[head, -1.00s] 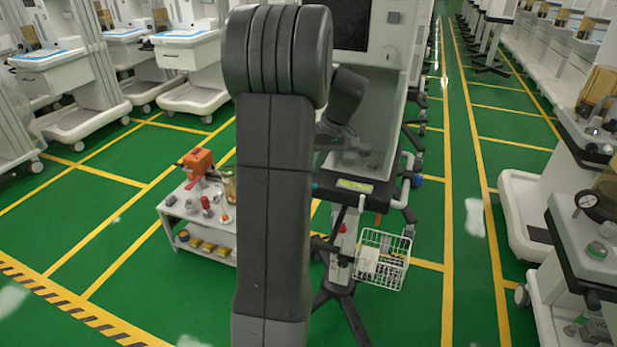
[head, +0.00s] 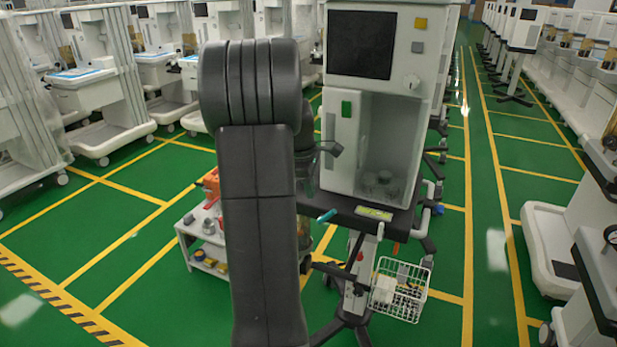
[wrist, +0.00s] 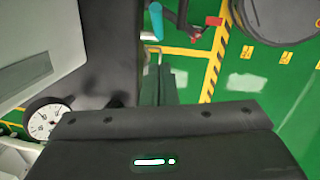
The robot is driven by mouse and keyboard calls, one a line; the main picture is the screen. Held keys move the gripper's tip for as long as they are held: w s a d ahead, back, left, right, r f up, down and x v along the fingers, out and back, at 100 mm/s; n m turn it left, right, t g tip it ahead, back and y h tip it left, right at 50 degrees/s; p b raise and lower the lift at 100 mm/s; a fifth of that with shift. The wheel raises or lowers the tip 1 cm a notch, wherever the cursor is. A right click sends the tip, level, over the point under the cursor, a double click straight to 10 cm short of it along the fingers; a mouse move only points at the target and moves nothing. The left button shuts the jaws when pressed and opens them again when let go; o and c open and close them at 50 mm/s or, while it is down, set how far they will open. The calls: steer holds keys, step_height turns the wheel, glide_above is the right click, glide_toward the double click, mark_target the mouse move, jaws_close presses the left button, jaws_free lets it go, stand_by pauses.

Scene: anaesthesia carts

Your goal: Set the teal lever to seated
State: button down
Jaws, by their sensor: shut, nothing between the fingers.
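The teal lever (head: 327,215) sticks out at the front left of the dark shelf of the middle anaesthesia cart (head: 360,110). The fingers appear apart from the lever, though the depth is hard to judge. In the head view my upright arm hides much of the gripper. I cannot read which position the lever is in.
A white wire basket (head: 400,290) hangs below the cart's shelf. A small trolley (head: 205,235) with parts stands left, partly behind my arm. In the wrist view a round gauge (wrist: 46,119) is at the left. Green floor is open at front left.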

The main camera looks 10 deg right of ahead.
mark_target(333, 211)
steer(key=d+f, duration=0.2)
steer(key=f, duration=0.1)
steer(key=s+d+f, duration=0.1)
steer(key=f, duration=0.1)
steer(key=shift+d+f, duration=0.1)
steer(key=shift+d, duration=0.1)
